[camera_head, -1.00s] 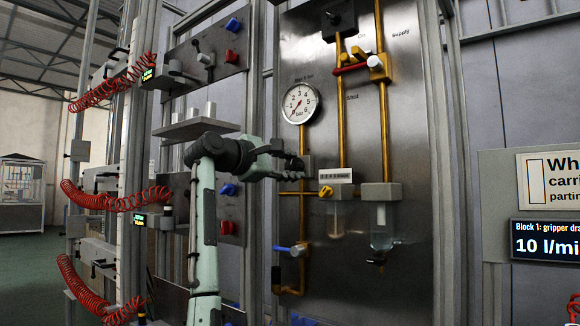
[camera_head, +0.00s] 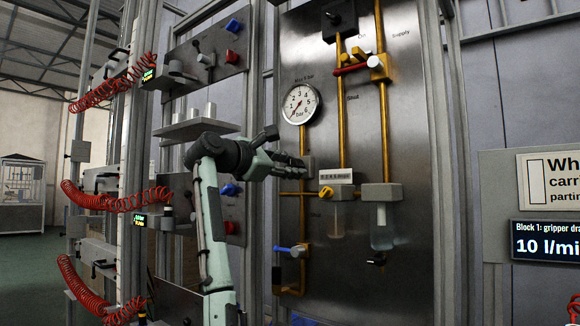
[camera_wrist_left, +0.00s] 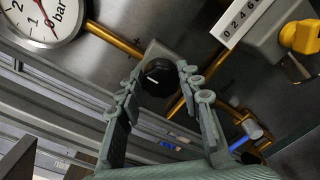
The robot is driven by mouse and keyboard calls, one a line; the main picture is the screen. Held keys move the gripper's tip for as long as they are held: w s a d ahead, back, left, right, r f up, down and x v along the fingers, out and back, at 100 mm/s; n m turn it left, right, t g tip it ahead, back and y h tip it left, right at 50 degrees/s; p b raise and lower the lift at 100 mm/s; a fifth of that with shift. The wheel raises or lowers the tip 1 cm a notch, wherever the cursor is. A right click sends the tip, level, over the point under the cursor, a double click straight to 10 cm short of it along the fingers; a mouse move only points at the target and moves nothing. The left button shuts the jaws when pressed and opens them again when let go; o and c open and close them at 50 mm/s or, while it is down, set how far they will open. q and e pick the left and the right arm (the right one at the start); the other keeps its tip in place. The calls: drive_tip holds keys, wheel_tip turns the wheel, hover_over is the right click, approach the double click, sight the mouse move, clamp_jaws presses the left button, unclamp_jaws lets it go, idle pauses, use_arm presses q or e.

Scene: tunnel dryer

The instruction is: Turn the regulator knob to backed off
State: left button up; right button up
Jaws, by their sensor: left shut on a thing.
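The regulator knob (camera_wrist_left: 158,77) is black and round with a small white mark, on a grey body on the metal panel. It shows in the left wrist view between the fingers of my left gripper (camera_wrist_left: 160,84). The fingers are shut on its sides. In the head view, my left gripper (camera_head: 296,167) reaches in from the left just below the gauge and hides the knob. The pressure gauge (camera_head: 299,104) is white with a dial marked in bar, and its needle points to the lower left. My right gripper is not in view.
A yellow knob (camera_head: 326,192) sits by a numbered plate (camera_head: 336,176) right of the gripper. A blue-handled valve (camera_head: 290,249) is below and a red-handled valve (camera_head: 350,69) above. Brass pipes (camera_head: 341,110) run along the panel. Red coiled hoses (camera_head: 100,203) hang at left.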

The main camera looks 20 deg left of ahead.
use_arm(q)
drive_tip(key=o, duration=1.2)
drive_tip(key=shift+c, duration=0.2)
drive_tip(key=shift+s+a, duration=0.1)
drive_tip(key=v, duration=1.2)
drive_tip(key=shift+f, duration=0.1)
